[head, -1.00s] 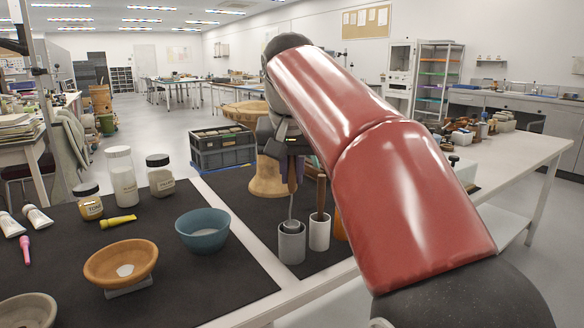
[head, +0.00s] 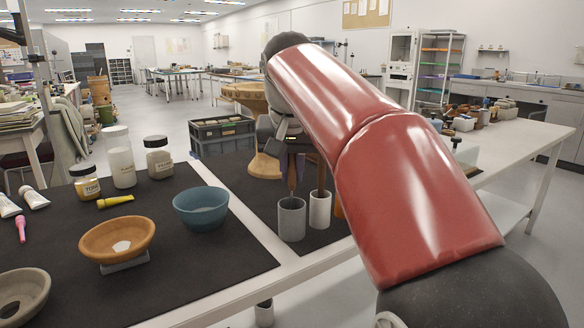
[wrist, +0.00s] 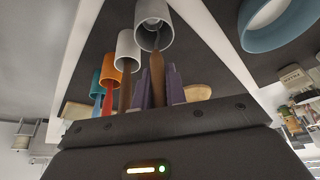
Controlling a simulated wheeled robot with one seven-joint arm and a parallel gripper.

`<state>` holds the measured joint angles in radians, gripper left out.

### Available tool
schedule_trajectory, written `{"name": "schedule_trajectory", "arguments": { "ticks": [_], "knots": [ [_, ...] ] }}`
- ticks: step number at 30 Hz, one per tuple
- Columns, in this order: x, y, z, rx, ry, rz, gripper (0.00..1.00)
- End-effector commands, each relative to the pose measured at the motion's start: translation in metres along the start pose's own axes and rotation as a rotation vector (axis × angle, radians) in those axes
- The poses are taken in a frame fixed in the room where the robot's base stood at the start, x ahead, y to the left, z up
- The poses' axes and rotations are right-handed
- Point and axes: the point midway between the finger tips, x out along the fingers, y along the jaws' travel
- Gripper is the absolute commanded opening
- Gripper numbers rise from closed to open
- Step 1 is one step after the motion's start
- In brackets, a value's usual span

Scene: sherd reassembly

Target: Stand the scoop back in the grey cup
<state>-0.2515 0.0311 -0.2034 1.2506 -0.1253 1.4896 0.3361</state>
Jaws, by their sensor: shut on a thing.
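The grey cup (head: 291,222) stands upright on the dark mat at the near side of the table. My gripper (head: 290,172) is above it, partly hidden by my arm. In the wrist view my gripper's purple fingers (wrist: 159,90) are shut on the brown handle of the scoop (wrist: 157,68). The scoop's handle (head: 291,184) points down toward the grey cup's mouth, nearly upright. Its lower end is within the cup's opening, and the bowl is hidden in the head view. The grey cup also shows in the wrist view (wrist: 166,36).
A white cup (head: 320,210) with a brown-handled tool stands close to the right of the grey cup. An orange cup (wrist: 107,71) is beyond it, mostly behind my arm in the head view. A blue bowl (head: 201,218) and an orange-brown bowl (head: 100,240) stand left.

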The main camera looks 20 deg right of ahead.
Motion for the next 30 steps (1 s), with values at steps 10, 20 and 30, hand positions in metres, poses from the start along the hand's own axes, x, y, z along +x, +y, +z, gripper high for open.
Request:
{"name": "schedule_trajectory", "arguments": {
  "ticks": [10,20,30],
  "knots": [
    [0.0,0.0,0.0,0.0,0.0,0.0,0.39],
    [-0.021,0.0,-0.001,0.0,0.003,-0.001,0.39],
    [-0.072,0.0,-0.001,0.0,0.002,-0.001,0.39]
  ]
}}
